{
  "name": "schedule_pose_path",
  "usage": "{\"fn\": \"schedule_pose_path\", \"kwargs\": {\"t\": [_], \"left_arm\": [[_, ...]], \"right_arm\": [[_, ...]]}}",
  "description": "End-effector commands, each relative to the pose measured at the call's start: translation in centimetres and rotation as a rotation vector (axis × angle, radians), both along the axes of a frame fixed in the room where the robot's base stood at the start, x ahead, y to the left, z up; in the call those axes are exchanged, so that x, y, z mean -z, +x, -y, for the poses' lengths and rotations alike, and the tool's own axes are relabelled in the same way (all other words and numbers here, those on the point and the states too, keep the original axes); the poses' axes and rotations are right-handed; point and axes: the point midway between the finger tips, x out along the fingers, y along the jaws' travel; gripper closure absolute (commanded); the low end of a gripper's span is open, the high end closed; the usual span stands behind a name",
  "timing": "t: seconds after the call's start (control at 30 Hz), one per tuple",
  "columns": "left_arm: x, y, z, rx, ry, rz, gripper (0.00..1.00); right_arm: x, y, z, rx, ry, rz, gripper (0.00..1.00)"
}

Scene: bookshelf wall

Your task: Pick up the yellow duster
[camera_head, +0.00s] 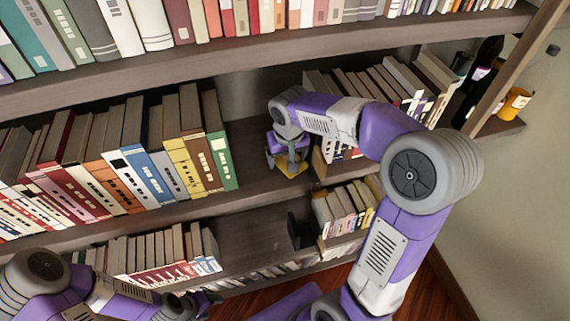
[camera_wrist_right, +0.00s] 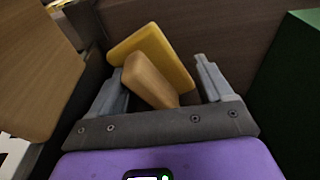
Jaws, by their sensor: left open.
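The yellow duster has a yellow pad (camera_wrist_right: 168,55) and a tan wooden handle (camera_wrist_right: 150,82). In the head view its yellow edge (camera_head: 294,171) shows on the middle shelf, in the gap right of the book row. My right gripper (camera_head: 285,158) is over it. In the right wrist view the gripper (camera_wrist_right: 165,82) is open, with the handle between its fingers. The handle is close to the left finger, with a gap to the right finger; contact is unclear. My left gripper (camera_head: 200,303) is low at the bottom left, away from the duster.
A book row ending in a green book (camera_head: 220,160) stands left of the duster. A wooden divider (camera_head: 318,160) with more books is close on its right. The shelf above (camera_head: 250,62) overhangs. An orange mug (camera_head: 514,103) stands far right.

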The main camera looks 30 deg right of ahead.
Motion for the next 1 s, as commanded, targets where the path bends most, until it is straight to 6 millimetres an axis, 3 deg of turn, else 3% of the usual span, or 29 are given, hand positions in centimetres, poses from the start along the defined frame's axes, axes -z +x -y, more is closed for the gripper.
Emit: {"fn": "schedule_pose_path", "kwargs": {"t": [0.03,0.2,0.27,0.3,0.57,0.63,0.67,0.77,1.0], "left_arm": [[0.2,0.0,0.0,0.0,0.0,0.0,0.42],[0.2,0.0,0.0,0.0,0.0,0.0,0.42],[0.2,0.0,0.0,0.0,0.0,0.0,0.42],[0.2,0.0,0.0,0.0,0.0,0.0,0.42],[0.2,0.0,0.0,0.0,0.0,0.0,0.42],[0.2,0.0,0.0,0.0,0.0,0.0,0.42],[0.2,0.0,0.0,0.0,0.0,0.0,0.42],[0.1,0.0,0.0,0.0,0.0,0.0,0.42],[-0.6,0.0,0.0,0.0,0.0,0.0,0.42]], "right_arm": [[1.4,-0.4,-0.8,0.001,0.02,-0.028,0.46],[1.3,-0.3,-1.1,-0.004,0.021,-0.026,0.7],[1.3,-0.3,-1.1,-0.006,0.022,-0.026,0.7],[1.3,-0.3,-1.2,-0.007,0.021,-0.025,0.75],[1.1,-0.3,-1.3,-0.011,0.021,-0.023,0.76],[0.9,-0.4,-1.3,-0.01,0.021,-0.023,0.87],[0.7,-0.4,-1.4,-0.011,0.021,-0.023,1.0],[-0.2,-0.5,-1.5,-0.009,0.019,-0.023,1.0],[-4.3,-0.6,-1.0,-0.005,0.016,-0.019,1.0]]}}
